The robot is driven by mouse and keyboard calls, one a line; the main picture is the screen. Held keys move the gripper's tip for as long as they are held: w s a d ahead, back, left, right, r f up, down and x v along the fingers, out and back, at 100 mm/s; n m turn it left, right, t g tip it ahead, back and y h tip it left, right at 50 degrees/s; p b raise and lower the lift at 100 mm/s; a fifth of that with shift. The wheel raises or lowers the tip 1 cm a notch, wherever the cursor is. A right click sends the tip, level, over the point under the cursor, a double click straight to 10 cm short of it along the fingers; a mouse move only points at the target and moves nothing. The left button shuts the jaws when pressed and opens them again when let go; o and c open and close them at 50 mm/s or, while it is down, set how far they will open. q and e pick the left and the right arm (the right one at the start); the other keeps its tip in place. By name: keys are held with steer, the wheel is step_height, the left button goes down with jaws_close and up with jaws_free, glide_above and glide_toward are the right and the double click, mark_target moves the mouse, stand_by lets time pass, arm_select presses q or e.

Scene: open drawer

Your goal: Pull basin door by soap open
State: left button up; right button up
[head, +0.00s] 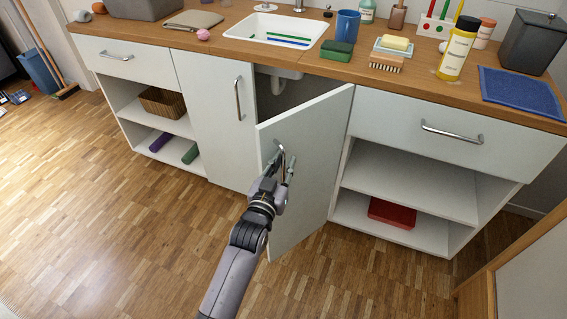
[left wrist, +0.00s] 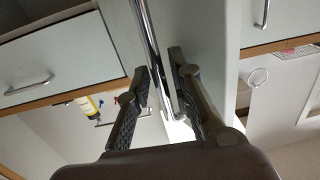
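The basin door (head: 318,140) is the pale panel under the sink, on the soap's side. It stands ajar, swung out on its right edge, and the dark cabinet inside shows past its free left edge. Its metal handle (left wrist: 150,45) runs between the two fingers of my left gripper (head: 280,168). In the left wrist view the fingers (left wrist: 160,85) stand apart on either side of the bar, with a gap visible beside it. The soap (head: 395,43) lies on a dish right of the basin (head: 277,29). My right gripper is not in view.
A closed door (head: 215,110) with an upright handle adjoins on the left. A drawer (head: 440,125) and open shelves with a red box (head: 391,213) stand right of the open door. The wooden floor (head: 130,230) in front is clear.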

arm_select(q)
steer(key=shift+o, duration=0.7)
steer(key=shift+s+a, duration=0.2)
steer(key=shift+s, duration=0.2)
steer(key=v, duration=1.1)
steer(key=shift+s, duration=0.1)
steer(key=shift+c, duration=0.2)
